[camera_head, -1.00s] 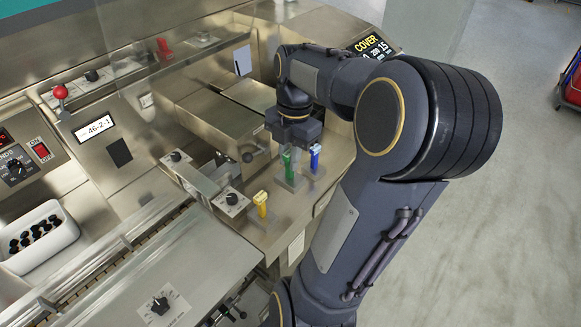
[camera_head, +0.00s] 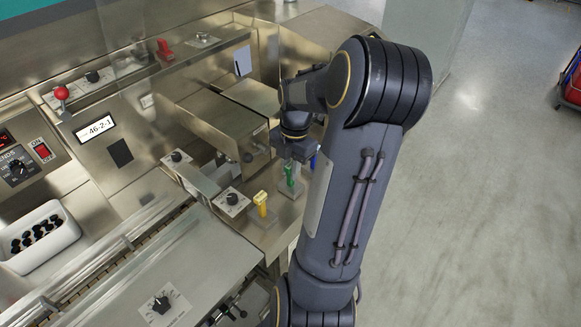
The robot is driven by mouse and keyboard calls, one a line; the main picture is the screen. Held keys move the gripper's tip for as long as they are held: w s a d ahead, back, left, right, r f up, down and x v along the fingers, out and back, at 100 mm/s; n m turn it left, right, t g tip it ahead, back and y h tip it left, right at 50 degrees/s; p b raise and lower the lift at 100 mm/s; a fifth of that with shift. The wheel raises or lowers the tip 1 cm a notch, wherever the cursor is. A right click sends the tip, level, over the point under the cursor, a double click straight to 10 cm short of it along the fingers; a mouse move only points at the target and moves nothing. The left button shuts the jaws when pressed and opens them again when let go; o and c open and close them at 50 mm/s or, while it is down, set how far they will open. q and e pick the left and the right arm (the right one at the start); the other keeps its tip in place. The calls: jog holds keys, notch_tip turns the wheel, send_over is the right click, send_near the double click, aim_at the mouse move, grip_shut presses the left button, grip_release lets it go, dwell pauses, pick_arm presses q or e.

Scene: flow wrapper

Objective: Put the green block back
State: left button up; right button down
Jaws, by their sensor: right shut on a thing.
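The green block (camera_head: 289,176) stands upright at a small grey base on the metal ledge, between the yellow and blue blocks. My right gripper (camera_head: 290,163) is above it, pointing down, and is shut on its upper part. The fingertips are small and partly hidden by the gripper body. I cannot tell whether the block is fully seated in the base. My left gripper is out of view.
The yellow block (camera_head: 261,204) stands nearer on the ledge. The blue block (camera_head: 313,161) is close on the right, partly hidden by my arm. A metal housing (camera_head: 215,128) and a knob (camera_head: 232,199) lie left. A white bin (camera_head: 40,236) sits at far left.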

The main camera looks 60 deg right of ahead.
jog(key=shift+f, duration=0.2)
jog(key=c, duration=1.4)
grip_release()
jog(key=shift+o, duration=0.2)
jog(key=shift+r, duration=0.1)
notch_tip(320, 180, up, 12)
jog(key=d, duration=0.1)
jog(key=a+r+m+t, duration=0.1)
jog(key=a+m+t, duration=0.2)
jog(key=a+m, duration=0.75)
jog(key=s+a+f+m, duration=0.1)
jog(key=a+m, duration=0.1)
jog(key=a, duration=0.4)
jog(key=s+a+f+m+t+y, duration=0.1)
jog(key=s+a+f+m, duration=0.1)
jog(key=a, duration=0.4)
jog(key=s+a+f+m+t+y, duration=0.1)
jog(key=s+a+f+m, duration=0.1)
jog(key=a+m, duration=0.2)
jog(key=a, duration=0.3)
